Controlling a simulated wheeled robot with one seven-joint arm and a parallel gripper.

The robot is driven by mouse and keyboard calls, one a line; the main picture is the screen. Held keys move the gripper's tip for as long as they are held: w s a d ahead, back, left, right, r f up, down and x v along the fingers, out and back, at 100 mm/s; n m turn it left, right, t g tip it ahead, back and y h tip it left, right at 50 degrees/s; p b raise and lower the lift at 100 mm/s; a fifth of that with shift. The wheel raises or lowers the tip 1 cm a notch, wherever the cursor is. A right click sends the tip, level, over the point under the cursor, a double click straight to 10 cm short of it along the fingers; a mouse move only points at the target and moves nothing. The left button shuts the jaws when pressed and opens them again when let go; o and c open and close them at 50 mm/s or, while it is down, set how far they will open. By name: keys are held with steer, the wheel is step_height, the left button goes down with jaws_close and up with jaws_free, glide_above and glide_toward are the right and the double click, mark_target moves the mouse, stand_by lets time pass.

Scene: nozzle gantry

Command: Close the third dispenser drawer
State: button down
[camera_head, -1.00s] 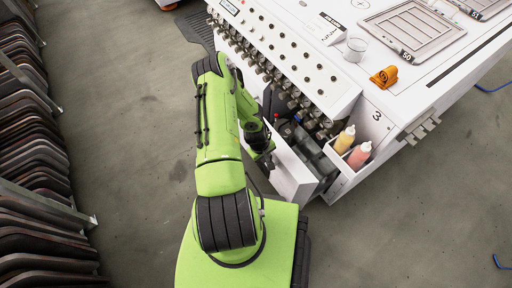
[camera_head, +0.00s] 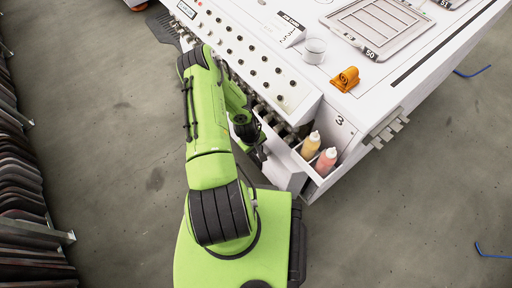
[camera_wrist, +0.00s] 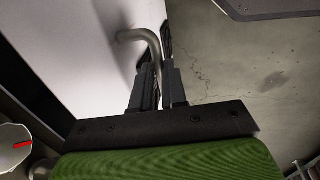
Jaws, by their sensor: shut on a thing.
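The white drawer front (camera_head: 283,172) stands at the lower edge of the white machine, beside the compartment with the bottles. In the wrist view the pale drawer panel (camera_wrist: 85,45) fills the upper left, with a bent metal handle (camera_wrist: 148,40) on it. My gripper (camera_wrist: 158,78) is shut on this handle. In the head view my gripper (camera_head: 259,157) is at the left side of the drawer front, partly hidden by my green arm. A narrow dark strip shows behind the drawer front; the size of any gap is hard to tell.
A yellow bottle (camera_head: 311,146) and a pink bottle (camera_head: 326,161) stand in a compartment below the mark 3. A clear cup (camera_head: 314,50) and an orange item (camera_head: 345,79) sit on the machine top.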

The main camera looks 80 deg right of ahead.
steer(key=c, duration=1.2)
jaws_free()
steer(key=shift+o, duration=0.2)
